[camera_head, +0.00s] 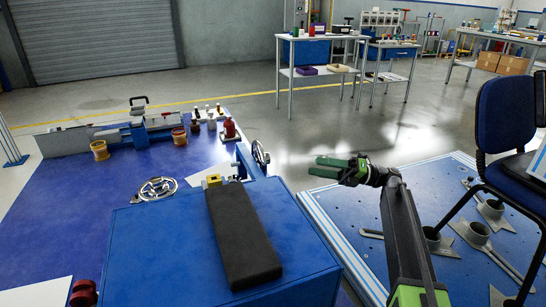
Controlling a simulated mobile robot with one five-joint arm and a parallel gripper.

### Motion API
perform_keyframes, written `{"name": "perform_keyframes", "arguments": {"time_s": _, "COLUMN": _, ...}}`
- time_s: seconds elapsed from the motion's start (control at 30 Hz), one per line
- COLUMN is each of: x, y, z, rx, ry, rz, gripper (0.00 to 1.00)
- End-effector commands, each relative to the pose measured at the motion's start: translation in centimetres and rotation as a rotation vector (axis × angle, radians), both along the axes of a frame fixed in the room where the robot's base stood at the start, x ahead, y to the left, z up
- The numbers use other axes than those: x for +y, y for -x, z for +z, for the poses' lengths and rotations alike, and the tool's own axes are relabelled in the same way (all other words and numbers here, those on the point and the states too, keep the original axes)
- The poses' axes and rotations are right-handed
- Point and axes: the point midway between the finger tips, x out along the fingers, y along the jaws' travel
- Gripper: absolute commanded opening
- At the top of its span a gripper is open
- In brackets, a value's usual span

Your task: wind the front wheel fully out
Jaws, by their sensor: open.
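A silver handwheel (261,153) stands upright at the right edge of the blue bench (85,225), seen nearly edge-on. A second, chrome wheel (158,188) shows nearly flat over the bench top, left of the black pad. I cannot tell from the picture which one is the front wheel, nor how far either is wound. My gripper (317,167) has green fingers pointing left, parted by a narrow gap with nothing between them. It is to the right of the upright handwheel, apart from it.
A black pad (240,235) lies on a blue box (140,250) in the foreground. Yellow-orange pots (100,150) and a red bottle (229,129) stand on the bench. Grey floor lies behind.

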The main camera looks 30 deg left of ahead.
Motion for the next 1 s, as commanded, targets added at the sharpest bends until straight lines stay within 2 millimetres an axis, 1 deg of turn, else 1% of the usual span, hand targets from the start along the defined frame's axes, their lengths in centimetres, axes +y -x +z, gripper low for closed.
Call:
{"name": "perform_keyframes", "arguments": {"time_s": 0.03, "x": 1.0, "y": 0.8, "z": 0.5, "rx": 0.0, "ry": 0.0, "rz": 0.001, "gripper": 0.55}}
{"name": "perform_keyframes", "arguments": {"time_s": 0.3, "x": 6.8, "y": 4.4, "z": 2.0, "rx": 0.0, "ry": 0.0, "rz": 0.004, "gripper": 0.55}}
{"name": "perform_keyframes", "arguments": {"time_s": 0.5, "x": 10.4, "y": 6.6, "z": 2.8, "rx": -0.001, "ry": -0.001, "rz": 0.002, "gripper": 0.55}}
{"name": "perform_keyframes", "arguments": {"time_s": 0.6, "x": 11.6, "y": 7.3, "z": 3.1, "rx": -0.001, "ry": -0.001, "rz": 0.001, "gripper": 0.55}}
{"name": "perform_keyframes", "arguments": {"time_s": 0.7, "x": 12.3, "y": 7.7, "z": 3.2, "rx": -0.001, "ry": -0.001, "rz": 0.001, "gripper": 0.55}}
{"name": "perform_keyframes", "arguments": {"time_s": 1.0, "x": 12.6, "y": 7.9, "z": 3.1, "rx": 0.0, "ry": -0.001, "rz": 0.0, "gripper": 0.55}}
